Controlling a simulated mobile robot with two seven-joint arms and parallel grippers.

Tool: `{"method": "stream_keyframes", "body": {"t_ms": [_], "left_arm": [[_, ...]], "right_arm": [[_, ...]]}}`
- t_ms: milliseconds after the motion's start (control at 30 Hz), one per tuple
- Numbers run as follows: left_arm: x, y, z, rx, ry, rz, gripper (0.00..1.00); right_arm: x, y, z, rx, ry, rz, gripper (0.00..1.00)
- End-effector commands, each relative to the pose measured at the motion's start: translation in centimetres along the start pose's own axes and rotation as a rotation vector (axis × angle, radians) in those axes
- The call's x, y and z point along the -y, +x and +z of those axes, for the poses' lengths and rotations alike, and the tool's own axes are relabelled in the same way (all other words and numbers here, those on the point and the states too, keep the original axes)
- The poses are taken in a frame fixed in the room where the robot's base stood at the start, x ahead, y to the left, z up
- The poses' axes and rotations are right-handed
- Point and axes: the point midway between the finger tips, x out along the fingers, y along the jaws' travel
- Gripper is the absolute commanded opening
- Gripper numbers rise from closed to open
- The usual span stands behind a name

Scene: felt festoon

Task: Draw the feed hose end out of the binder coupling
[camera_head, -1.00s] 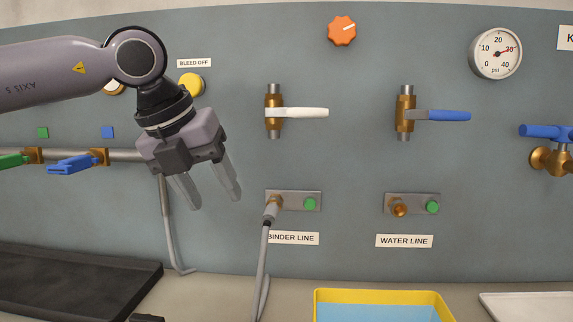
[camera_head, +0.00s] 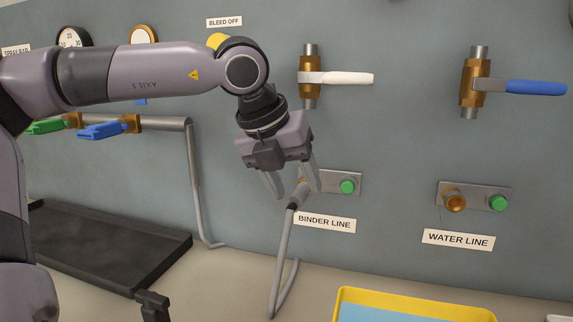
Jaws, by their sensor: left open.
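The grey feed hose (camera_head: 285,250) hangs from the binder coupling (camera_head: 302,181) above the BINDER LINE label (camera_head: 325,223). Its end (camera_head: 297,198) is seated in the brass coupling, which is partly hidden behind my gripper. My left gripper (camera_head: 295,191) is open, its two fingers pointing down on either side of the hose end in the picture. I cannot tell whether the fingers touch the hose. A green button (camera_head: 347,186) sits on the same plate, to the right of the coupling. My right gripper does not show.
The water coupling (camera_head: 454,200) to the right is empty. A white-handled valve (camera_head: 336,78) and a blue-handled valve (camera_head: 522,87) are above. A yellow-rimmed bin (camera_head: 415,300) stands below, and a black tray (camera_head: 100,243) lies at left.

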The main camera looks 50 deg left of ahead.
Motion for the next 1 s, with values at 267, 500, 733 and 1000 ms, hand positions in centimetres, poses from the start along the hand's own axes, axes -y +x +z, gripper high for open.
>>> {"method": "stream_keyframes", "body": {"t_ms": [267, 500, 733, 1000], "left_arm": [[0.01, 0.78, -0.02, 0.0, 0.0, -0.001, 0.56], [0.01, 0.76, -0.02, 0.0, 0.0, -0.001, 0.13], [0.01, 0.74, -0.01, 0.0, 0.0, -0.001, 0.0], [0.03, 0.67, -0.24, 0.001, 0.001, -0.002, 0.0]], "right_arm": [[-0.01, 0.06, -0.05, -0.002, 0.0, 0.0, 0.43], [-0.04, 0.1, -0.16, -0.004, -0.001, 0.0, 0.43], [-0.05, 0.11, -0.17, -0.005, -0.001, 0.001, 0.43], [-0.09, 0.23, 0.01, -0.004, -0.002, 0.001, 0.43]]}}
